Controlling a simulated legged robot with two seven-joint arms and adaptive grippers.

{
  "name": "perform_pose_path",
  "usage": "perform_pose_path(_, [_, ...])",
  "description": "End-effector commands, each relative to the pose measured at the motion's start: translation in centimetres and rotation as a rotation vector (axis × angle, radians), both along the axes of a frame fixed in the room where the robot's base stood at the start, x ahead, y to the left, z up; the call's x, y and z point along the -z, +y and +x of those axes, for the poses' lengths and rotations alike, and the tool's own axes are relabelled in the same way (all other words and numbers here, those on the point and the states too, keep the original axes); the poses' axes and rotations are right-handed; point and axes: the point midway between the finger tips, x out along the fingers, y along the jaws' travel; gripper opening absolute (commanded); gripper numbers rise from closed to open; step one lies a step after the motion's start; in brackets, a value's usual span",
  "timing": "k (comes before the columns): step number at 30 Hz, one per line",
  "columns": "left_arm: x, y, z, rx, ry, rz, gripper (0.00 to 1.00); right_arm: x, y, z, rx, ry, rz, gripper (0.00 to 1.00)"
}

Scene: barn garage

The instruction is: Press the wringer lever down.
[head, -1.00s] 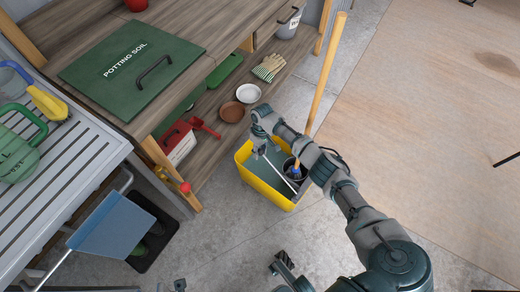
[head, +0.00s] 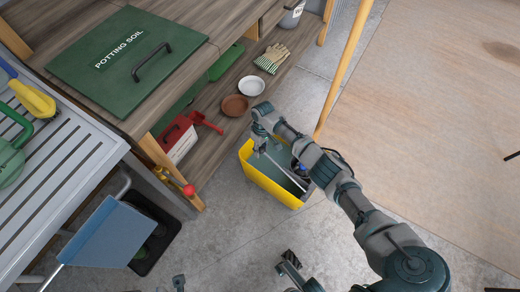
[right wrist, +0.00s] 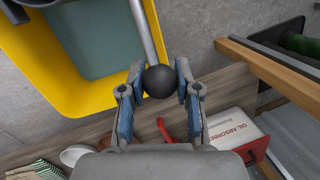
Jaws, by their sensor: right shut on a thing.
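The yellow mop bucket (head: 268,181) stands on the concrete floor, with a grey-green inside. A thin metal wringer lever (head: 282,170) slants over it from lower right to upper left. In the right wrist view, the lever (right wrist: 143,30) ends in a black ball knob (right wrist: 159,81). My right gripper (head: 259,149) is at the lever's upper-left end, over the bucket's far side. In the right wrist view, its fingers (right wrist: 159,88) are shut on the knob, one on each side. Dark gripper-like parts of mine (head: 290,262) show at the bottom edge; their opening is unclear.
A wooden mop handle (head: 345,70) rises from behind the bucket, partly hidden by my right arm. A wooden shelf bench with a green potting soil lid (head: 125,60) stands at left. A red scoop (head: 205,123) and bowls lie on its lower shelf.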

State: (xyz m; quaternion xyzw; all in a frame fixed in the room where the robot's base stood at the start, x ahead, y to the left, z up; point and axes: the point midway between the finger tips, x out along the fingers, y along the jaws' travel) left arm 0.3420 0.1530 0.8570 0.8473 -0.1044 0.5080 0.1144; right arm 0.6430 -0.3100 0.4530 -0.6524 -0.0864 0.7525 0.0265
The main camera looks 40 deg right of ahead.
Motion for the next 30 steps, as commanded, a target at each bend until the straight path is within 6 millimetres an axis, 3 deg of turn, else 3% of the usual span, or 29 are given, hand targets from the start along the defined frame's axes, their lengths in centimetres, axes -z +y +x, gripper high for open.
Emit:
perform_pose_path(1, [0.0, 0.0, 0.0, 0.000, 0.000, 0.000, 0.40, -0.1, -0.2, 0.1, 0.003, -0.006, -0.003, 0.00])
perform_pose_path(2, [0.0, 0.0, 0.0, 0.000, -0.001, 0.000, 0.40, -0.1, -0.2, 0.1, 0.003, -0.006, -0.003, 0.34])
perform_pose_path(5, [0.0, 0.0, 0.0, 0.000, 0.000, -0.001, 0.40, -0.1, -0.2, 0.1, 0.002, -0.005, -0.003, 0.58])
perform_pose_path(17, [-0.2, 0.0, -0.4, 0.000, -0.004, 0.001, 0.40, -0.8, -0.2, 0.2, 0.002, -0.004, -0.001, 0.58])
perform_pose_path(30, [-0.2, 0.0, -0.4, 0.000, -0.004, 0.000, 0.40, -9.5, -1.7, 1.7, 0.002, -0.006, -0.001, 0.58])
